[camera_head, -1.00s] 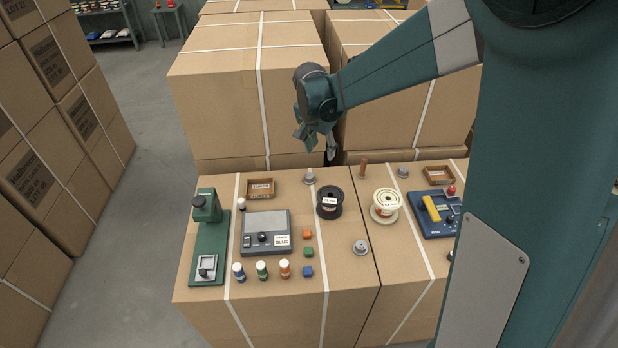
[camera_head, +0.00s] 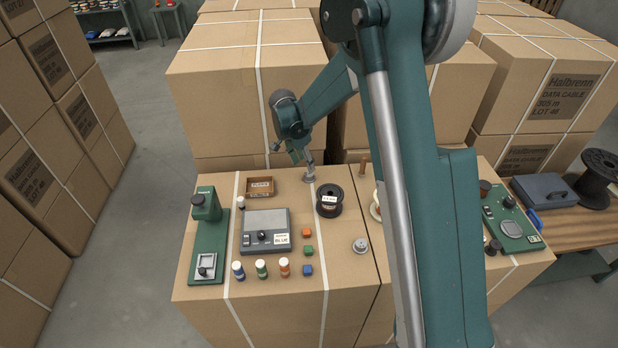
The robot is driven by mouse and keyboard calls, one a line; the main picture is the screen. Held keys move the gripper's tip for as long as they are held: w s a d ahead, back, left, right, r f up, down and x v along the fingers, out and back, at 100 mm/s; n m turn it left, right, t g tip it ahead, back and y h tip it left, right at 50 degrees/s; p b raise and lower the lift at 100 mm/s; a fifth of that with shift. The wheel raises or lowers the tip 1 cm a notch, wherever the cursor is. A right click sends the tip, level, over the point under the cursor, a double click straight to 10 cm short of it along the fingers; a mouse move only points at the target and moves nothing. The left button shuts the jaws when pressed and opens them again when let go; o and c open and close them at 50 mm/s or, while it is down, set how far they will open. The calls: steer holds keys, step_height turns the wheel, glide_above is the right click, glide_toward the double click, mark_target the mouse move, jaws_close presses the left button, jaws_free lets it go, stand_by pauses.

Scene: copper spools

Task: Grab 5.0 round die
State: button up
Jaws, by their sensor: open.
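Two small grey metal pieces that look like round dies stand on the carton top. One die (camera_head: 309,176) is at the back, just left of the black spool. The other die (camera_head: 360,246) is nearer the front, right of the coloured blocks. I cannot read a size on either. My gripper (camera_head: 295,154) is open and empty, pointing down above and slightly left of the back die. Its right finger overlaps the top of that die in this view; I cannot tell whether they touch.
A black spool (camera_head: 329,200) stands right of the back die, and a small wooden tray (camera_head: 260,187) lies left of it. A grey device (camera_head: 266,232), a green press (camera_head: 206,240), coloured bottles and blocks are further forward. My arm hides the pale spool's right part.

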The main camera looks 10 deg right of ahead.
mark_target(309, 174)
steer(key=shift+f, duration=0.1)
steer(key=shift+x, duration=1.2)
steer(key=shift+f, duration=0.1)
steer(key=shift+b+x, duration=0.65)
steer(key=shift+x, duration=1.9)
steer(key=c, duration=1.1)
